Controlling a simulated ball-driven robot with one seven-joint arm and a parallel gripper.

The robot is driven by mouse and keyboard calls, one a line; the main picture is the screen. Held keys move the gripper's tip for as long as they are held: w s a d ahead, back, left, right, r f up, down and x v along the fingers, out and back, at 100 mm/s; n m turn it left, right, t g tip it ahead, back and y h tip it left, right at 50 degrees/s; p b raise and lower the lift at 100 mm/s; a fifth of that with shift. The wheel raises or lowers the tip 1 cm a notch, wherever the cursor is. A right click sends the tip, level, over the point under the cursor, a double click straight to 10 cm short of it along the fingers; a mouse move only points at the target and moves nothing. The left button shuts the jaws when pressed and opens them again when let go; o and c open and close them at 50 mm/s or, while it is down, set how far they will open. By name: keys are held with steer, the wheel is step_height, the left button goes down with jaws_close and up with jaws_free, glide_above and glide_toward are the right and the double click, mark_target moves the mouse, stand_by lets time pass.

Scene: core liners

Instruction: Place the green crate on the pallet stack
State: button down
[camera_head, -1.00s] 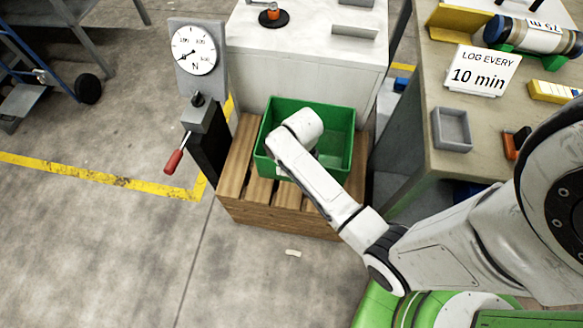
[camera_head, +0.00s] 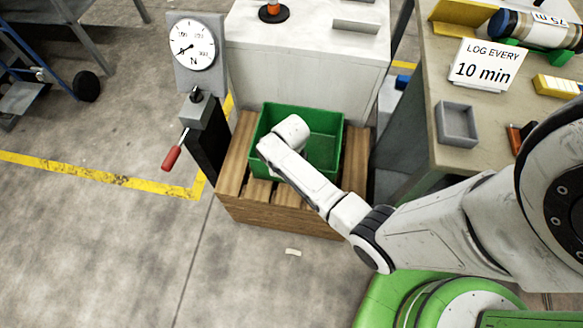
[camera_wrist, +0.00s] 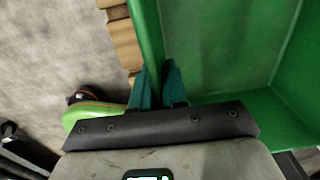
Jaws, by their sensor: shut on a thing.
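The green crate (camera_head: 322,119) is upright over the wooden pallet stack (camera_head: 275,214), with pallet boards showing at its left, front and right. I cannot tell whether its bottom rests on the boards or is slightly above them. In the wrist view, my gripper (camera_wrist: 160,86) is shut on one wall of the crate (camera_wrist: 225,45), a finger on each side. Pallet board ends (camera_wrist: 121,38) show beside that wall. In the head view, my wrist hides the fingers and part of the crate's left and front. What I see of the crate's inside is empty.
A white cabinet (camera_head: 300,62) stands behind the pallets. A gauge post with a red-handled lever (camera_head: 172,158) is close on the left. A workbench (camera_head: 425,125) with a grey tray (camera_head: 457,122) and a sign (camera_head: 487,64) is on the right. Open floor lies left and front.

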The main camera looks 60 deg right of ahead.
steer(key=c, duration=1.6)
jaws_free()
steer(key=shift+f, duration=0.1)
steer(key=o, duration=0.5)
steer(key=shift+c, duration=0.2)
